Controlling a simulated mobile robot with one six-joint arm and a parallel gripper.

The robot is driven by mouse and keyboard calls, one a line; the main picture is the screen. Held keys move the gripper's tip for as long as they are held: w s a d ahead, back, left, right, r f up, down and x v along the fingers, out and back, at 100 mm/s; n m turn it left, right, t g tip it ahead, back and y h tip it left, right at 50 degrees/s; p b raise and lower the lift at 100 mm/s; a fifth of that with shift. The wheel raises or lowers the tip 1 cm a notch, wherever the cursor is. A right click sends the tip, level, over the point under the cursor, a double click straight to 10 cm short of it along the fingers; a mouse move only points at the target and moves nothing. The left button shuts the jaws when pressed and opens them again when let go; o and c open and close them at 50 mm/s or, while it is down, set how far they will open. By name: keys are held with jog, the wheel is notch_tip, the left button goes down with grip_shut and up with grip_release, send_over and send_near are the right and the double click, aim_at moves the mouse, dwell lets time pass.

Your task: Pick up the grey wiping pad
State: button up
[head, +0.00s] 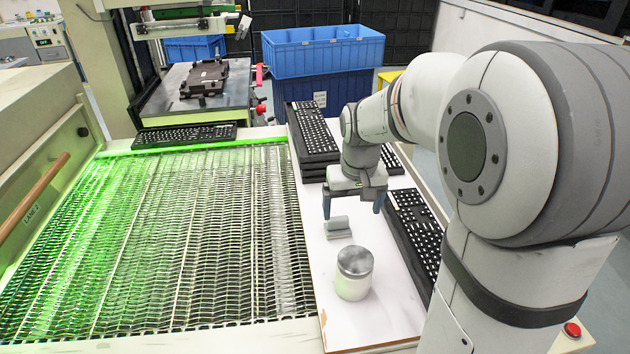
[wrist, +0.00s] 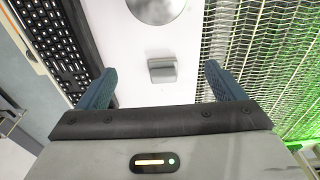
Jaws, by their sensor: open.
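The grey wiping pad (head: 338,227) is a small block with a raised handle, lying on the white board beside the mesh conveyor. It also shows in the wrist view (wrist: 162,70), ahead of my fingertips and between their lines. My gripper (head: 352,205) is open and empty, pointing down above the board close to the pad. In the wrist view its two blue-green fingers (wrist: 160,80) stand wide apart, with the pad in the gap between them and not visibly touched.
A white jar with a metal lid (head: 354,272) stands just in front of the pad. Keyboards lie to the right (head: 416,232) and in a stack behind (head: 312,135). The green-lit mesh conveyor (head: 180,240) runs along the left. Blue crates (head: 322,52) stand at the back.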

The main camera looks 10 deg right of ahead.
jog(key=g, duration=0.1)
send_over(338, 218)
notch_tip(338, 218, down, 9)
jog(key=shift+w+f, duration=0.1)
jog(key=shift+f, duration=0.2)
notch_tip(338, 218, down, 7)
jog(key=shift+f+p, duration=0.2)
jog(key=shift+p, duration=0.1)
jog(key=shift+c, duration=0.6)
jog(key=c, duration=1)
